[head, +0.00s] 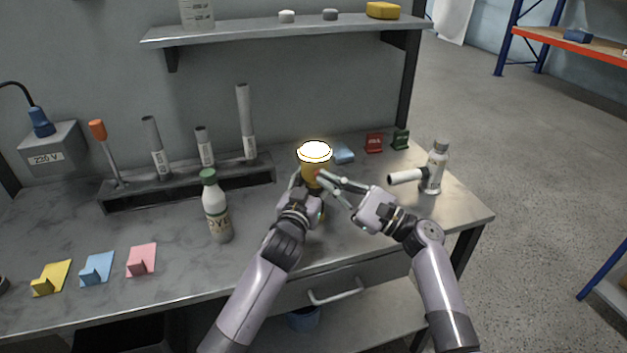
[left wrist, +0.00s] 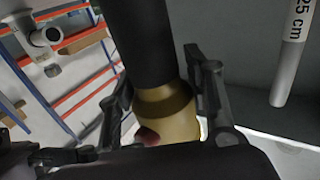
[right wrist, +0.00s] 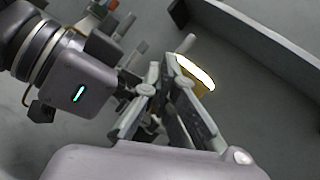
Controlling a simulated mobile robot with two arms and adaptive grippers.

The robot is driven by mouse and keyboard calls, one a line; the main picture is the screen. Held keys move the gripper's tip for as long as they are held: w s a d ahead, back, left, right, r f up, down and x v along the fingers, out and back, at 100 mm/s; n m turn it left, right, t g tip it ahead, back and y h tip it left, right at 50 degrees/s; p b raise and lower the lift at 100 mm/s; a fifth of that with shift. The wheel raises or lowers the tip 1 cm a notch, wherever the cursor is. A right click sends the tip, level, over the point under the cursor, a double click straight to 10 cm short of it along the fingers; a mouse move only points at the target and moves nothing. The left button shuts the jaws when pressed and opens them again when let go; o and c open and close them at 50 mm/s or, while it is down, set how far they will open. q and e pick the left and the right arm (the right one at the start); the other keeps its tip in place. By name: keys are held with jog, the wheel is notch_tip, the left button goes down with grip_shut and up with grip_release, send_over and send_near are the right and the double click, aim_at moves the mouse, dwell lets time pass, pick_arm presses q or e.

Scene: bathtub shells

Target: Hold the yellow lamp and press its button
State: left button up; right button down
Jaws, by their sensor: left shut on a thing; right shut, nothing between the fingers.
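The yellow lamp (head: 316,174) is upright above the worktop, its top glowing bright white. My left gripper (head: 308,182) is shut around its body. In the left wrist view, the lamp's gold body (left wrist: 168,112) sits between the fingers, with a dark cylindrical part beside it and a reddish spot, perhaps the button, low on the body. My right gripper (head: 324,179) is shut and empty, its fingertips at the lamp's right side. In the right wrist view, the lamp (right wrist: 198,78) shows just past the fingertips; contact with the button cannot be made out.
A green-capped bottle (head: 216,207) stands left of my left arm. A rack (head: 190,184) with several tubes and a screwdriver is behind it. A white bottle-like device (head: 434,167) stands to the right. A blue block (head: 343,154) lies behind the lamp. A shelf (head: 285,31) hangs above.

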jog(key=shift+s+d, duration=0.15)
jog(key=shift+s, duration=0.25)
pick_arm(q)
jog(key=o, duration=1.4)
jog(key=shift+c, duration=0.2)
pick_arm(e)
jog(key=s, duration=0.2)
jog(key=s+d, duration=0.1)
jog(key=s, duration=0.2)
jog(key=shift+s+d, duration=0.35)
jog(key=shift+d, duration=0.05)
pick_arm(q)
jog(key=shift+s, duration=0.1)
